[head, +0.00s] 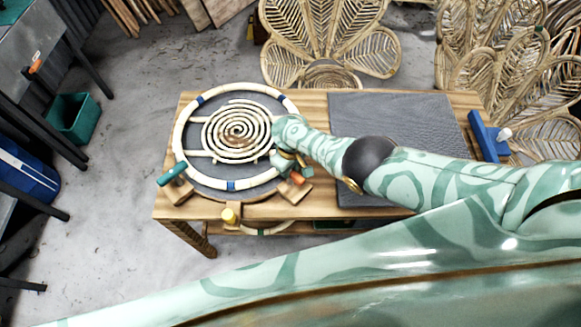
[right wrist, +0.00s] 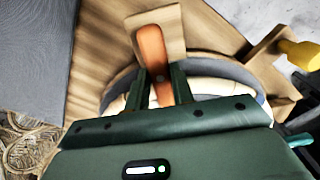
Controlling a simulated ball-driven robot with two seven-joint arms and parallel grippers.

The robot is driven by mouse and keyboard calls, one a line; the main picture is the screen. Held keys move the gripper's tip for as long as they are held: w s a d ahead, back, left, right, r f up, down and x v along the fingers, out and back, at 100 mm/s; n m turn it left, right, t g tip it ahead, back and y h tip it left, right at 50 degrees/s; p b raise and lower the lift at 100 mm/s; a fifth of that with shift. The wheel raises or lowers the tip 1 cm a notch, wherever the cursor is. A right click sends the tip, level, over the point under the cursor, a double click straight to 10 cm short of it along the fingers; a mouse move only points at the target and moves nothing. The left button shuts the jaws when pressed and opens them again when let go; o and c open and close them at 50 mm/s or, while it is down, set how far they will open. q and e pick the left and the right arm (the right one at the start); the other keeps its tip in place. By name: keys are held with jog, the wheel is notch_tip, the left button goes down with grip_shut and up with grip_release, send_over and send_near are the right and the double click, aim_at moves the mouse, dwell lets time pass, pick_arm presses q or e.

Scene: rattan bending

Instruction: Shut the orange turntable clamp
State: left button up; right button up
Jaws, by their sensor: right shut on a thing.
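The orange turntable clamp (head: 297,178) sits at the right front of the round turntable (head: 203,183), on a wooden block beside the cream rattan ring (head: 178,130). In the right wrist view its orange lever (right wrist: 151,45) stands between the fingers of my right gripper (right wrist: 160,74), over the light wooden block. My right gripper, also in the head view (head: 288,161), is shut on this lever. The lower end of the lever is hidden between the fingers. My left gripper is not in view.
A teal clamp (head: 171,174) and a yellow clamp (head: 229,215) stand at the turntable's left front and front. A rattan spiral (head: 237,130) lies inside the ring. A dark mat (head: 385,112) and a blue tool (head: 488,135) occupy the table's right side.

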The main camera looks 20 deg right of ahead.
jog(key=o, duration=1)
notch_tip(320, 180, up, 16)
jog(key=p, duration=1.3)
jog(key=shift+r, duration=0.2)
jog(key=shift+f, duration=0.1)
